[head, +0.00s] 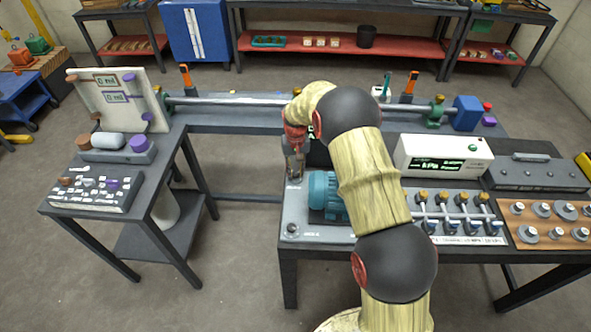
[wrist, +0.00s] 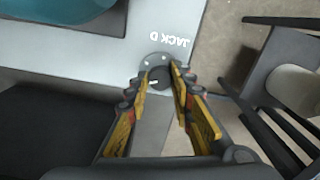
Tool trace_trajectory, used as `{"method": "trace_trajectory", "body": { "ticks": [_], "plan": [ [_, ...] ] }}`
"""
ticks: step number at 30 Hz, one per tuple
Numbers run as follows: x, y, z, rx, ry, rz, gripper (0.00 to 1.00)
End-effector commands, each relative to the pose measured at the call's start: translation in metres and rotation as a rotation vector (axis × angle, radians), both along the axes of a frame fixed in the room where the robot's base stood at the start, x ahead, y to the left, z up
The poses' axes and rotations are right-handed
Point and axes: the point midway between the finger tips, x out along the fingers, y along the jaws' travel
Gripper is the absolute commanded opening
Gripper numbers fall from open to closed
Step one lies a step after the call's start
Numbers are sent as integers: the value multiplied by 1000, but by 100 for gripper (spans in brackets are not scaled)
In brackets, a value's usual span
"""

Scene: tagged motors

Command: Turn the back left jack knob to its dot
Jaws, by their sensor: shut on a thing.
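The back left jack knob (wrist: 159,76) is a small dark round knob on a round grey mount, beside the label "JACK D" (wrist: 167,39) on the grey base plate (wrist: 197,12). My gripper (wrist: 162,70) is shut on this knob, one fingertip on each side. A small white mark shows at the knob's edge, but the fingers partly hide it, and I cannot tell clearly where the dot is. In the head view my gripper (head: 294,178) points down at the plate's back left corner and hides the knob. The front left jack knob (head: 291,228) stands free.
A teal motor (head: 325,192) stands on the plate just right of my gripper. A white display box (head: 443,156) and a row of brass-topped valves (head: 455,198) are farther right. A side table with a panel (head: 118,100) is at left, across a gap.

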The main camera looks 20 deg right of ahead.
Motion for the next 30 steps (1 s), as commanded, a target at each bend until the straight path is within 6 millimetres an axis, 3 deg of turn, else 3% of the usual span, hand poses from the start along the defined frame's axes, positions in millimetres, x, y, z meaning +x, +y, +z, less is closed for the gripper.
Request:
{"method": "trace_trajectory", "body": {
  "ticks": [22, 23, 30],
  "plan": [
    [1, 0, 1, 0, -3, 84, 0],
    [1, 0, 1, 0, -3, 83, 25],
    [0, 0, 0, 0, -1, 83, 39]
  ]
}}
